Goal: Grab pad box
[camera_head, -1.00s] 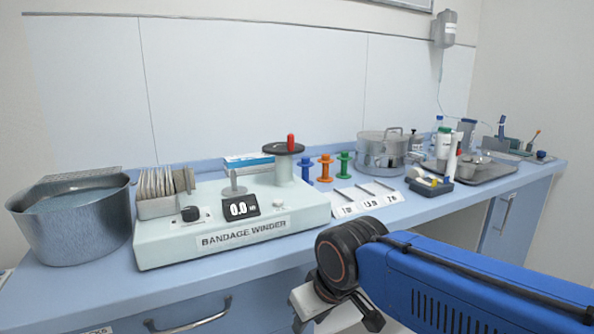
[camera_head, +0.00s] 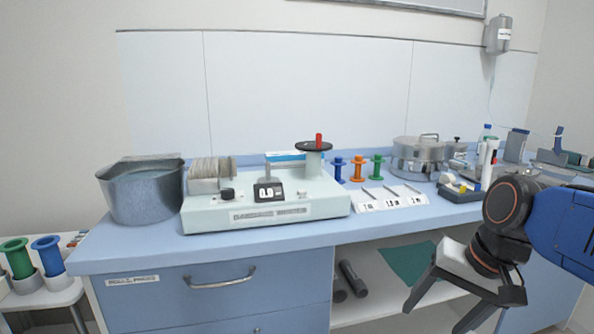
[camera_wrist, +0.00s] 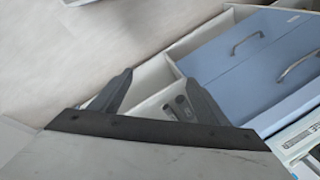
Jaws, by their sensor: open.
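A small metal box (camera_head: 204,185) holding a row of thin upright pads or packets stands at the left end of the bandage winder (camera_head: 262,217) on the counter. I cannot tell for sure which is the pad box. My gripper (camera_head: 432,320) is open and empty, low at the right, below the counter top and in front of the open shelf. Its two spread fingers also show in the wrist view (camera_wrist: 160,78). It is well apart from both boxes.
A metal basin (camera_head: 145,195) stands left of the winder. Spools (camera_head: 357,168), a labelled stand (camera_head: 390,203) and a lidded pot (camera_head: 417,160) are to the right. A blue drawer front (camera_head: 215,298) is below. A low white stand (camera_head: 45,297) holds spools at left.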

